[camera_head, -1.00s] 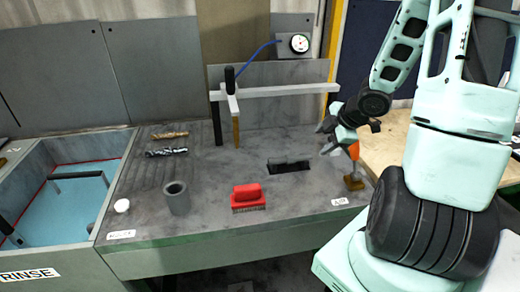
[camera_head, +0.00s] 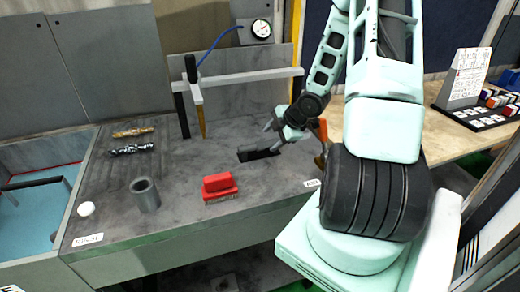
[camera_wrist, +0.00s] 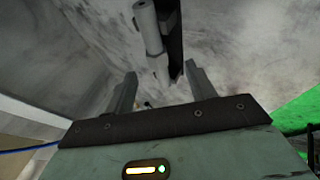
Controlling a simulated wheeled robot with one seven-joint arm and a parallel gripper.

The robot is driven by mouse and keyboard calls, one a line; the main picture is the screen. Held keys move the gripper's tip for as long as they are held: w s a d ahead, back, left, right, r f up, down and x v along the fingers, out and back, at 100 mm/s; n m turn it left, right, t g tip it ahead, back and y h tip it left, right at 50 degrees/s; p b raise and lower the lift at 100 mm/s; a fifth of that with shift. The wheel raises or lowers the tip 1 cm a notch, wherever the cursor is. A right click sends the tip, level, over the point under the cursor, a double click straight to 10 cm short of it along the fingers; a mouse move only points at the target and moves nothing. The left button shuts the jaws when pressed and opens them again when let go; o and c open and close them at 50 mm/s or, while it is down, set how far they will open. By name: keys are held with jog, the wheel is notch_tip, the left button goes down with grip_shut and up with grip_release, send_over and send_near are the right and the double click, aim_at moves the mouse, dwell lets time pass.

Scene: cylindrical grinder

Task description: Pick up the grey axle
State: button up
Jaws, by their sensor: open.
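A grey stepped rod (camera_wrist: 148,30), which looks like the grey axle, shows in the wrist view beside a long black strip (camera_wrist: 174,35). Its narrow end points toward the space between my fingers. My gripper (camera_wrist: 160,76) is open and empty, with the rod beyond the fingertips and apart from them. In the head view my gripper (camera_head: 272,132) is above the right part of the grey bench, close to a dark slot (camera_head: 258,154). I cannot make out the grey rod clearly in the head view.
A post with a crossbar (camera_head: 245,80) stands behind. A rinse basin (camera_head: 30,215) is left.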

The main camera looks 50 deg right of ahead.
aim_at(262, 143)
jog(key=x, duration=0.4)
jog(key=shift+w+a, duration=0.15)
jog(key=shift+w, duration=0.25)
jog(key=shift+w+f, duration=0.3)
jog(key=shift+f, duration=0.2)
grip_shut()
